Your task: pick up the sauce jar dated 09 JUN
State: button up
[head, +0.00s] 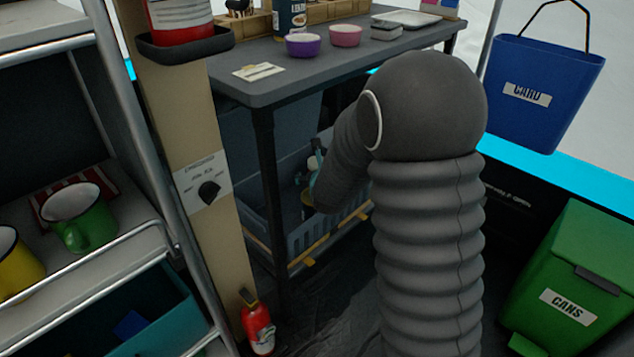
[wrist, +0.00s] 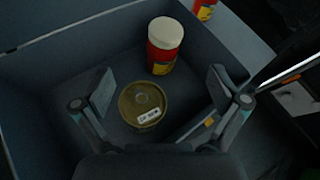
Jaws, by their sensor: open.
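In the wrist view, a round jar with a dull gold-brown lid (wrist: 133,106) stands in a grey-blue bin (wrist: 62,75), seen from above. A small white label on the lid has dark print too small to read, so I cannot confirm the date. My gripper (wrist: 160,80) is open and empty, with its two fingers spread to the left and right of this jar. A red and yellow container with a white lid (wrist: 165,35) stands just beyond the jar. In the head view, my arm hides most of the gripper under the table.
A dark table (head: 275,83) with bowls on top stands above a grey crate (head: 301,240). The bin's walls rise close around the jar. A shelf trolley with a green mug (head: 85,229) is at left, a green cans bin (head: 568,280) at right.

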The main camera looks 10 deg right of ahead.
aim_at(316, 165)
jog(key=w+f+m, duration=0.1)
jog(key=f+m, duration=0.1)
jog(key=shift+w+d+f, duration=0.1)
jog(key=shift+w+f, duration=0.2)
jog(key=shift+w, duration=0.05)
jog(key=x, duration=0.8)
jog(key=shift+w+d+r, duration=0.1)
jog(key=shift+r, duration=0.1)
jog(key=shift+d+r+x, duration=0.1)
jog(key=shift+d+x, duration=0.05)
jog(key=shift+x, duration=0.75)
jog(key=shift+d+r+x, duration=0.1)
jog(key=shift+d+x, duration=0.05)
jog(key=shift+x, duration=0.75)
jog(key=shift+d+r+x, duration=0.1)
jog(key=shift+d+x, duration=0.05)
jog(key=shift+x, duration=0.75)
jog(key=c, duration=1.8)
jog(key=shift+w+r+t, duration=0.1)
jog(key=shift+t, duration=0.2)
grip_shut()
